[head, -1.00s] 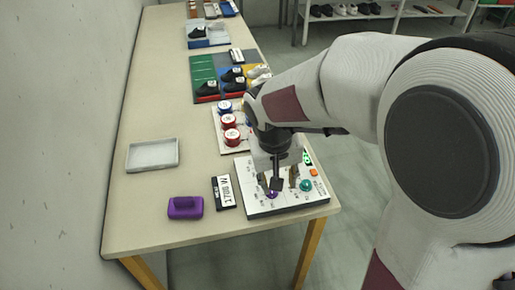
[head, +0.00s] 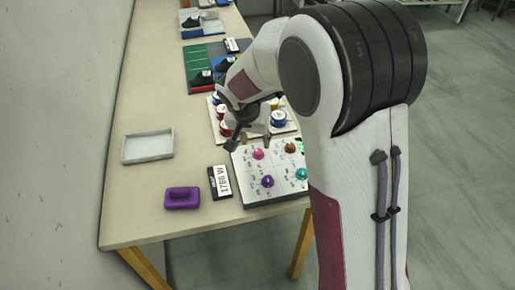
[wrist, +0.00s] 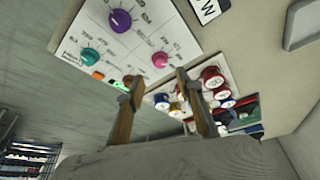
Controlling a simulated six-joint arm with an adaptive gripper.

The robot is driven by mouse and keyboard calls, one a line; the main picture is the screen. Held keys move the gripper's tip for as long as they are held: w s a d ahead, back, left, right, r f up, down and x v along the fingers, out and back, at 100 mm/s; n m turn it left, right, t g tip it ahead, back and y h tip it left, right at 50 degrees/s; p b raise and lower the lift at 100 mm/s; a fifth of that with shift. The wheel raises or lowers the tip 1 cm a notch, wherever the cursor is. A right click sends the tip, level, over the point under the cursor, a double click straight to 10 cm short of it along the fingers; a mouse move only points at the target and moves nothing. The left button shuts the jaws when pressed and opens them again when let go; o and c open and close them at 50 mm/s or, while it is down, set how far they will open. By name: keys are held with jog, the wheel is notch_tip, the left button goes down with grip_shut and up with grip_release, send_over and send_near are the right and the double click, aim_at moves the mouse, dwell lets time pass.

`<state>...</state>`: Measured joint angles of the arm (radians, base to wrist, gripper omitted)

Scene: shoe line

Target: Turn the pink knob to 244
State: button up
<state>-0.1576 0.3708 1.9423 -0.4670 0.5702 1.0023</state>
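The pink knob (head: 258,154) is on the upper left of the white control panel (head: 243,187). It also shows in the wrist view (wrist: 160,60), with printed marks around it that are too small to read. My gripper (head: 248,140) is above the panel's far left edge, near the pink knob but apart from it. In the wrist view my gripper (wrist: 160,92) has its two fingers wide apart, with nothing between them.
A purple knob (head: 267,181), a teal knob (head: 302,174) and a brown knob (head: 290,147) share the panel. A label reading 1786 W (head: 219,182), a purple block (head: 182,198) and a grey tray (head: 147,147) lie left. Red and blue spools (wrist: 211,77) stand behind the panel.

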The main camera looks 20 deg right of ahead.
aim_at(258, 151)
jog(key=shift+f, duration=0.1)
dwell(0.5)
jog(key=shift+x, duration=3.8)
jog(key=shift+w, duration=0.1)
grip_shut()
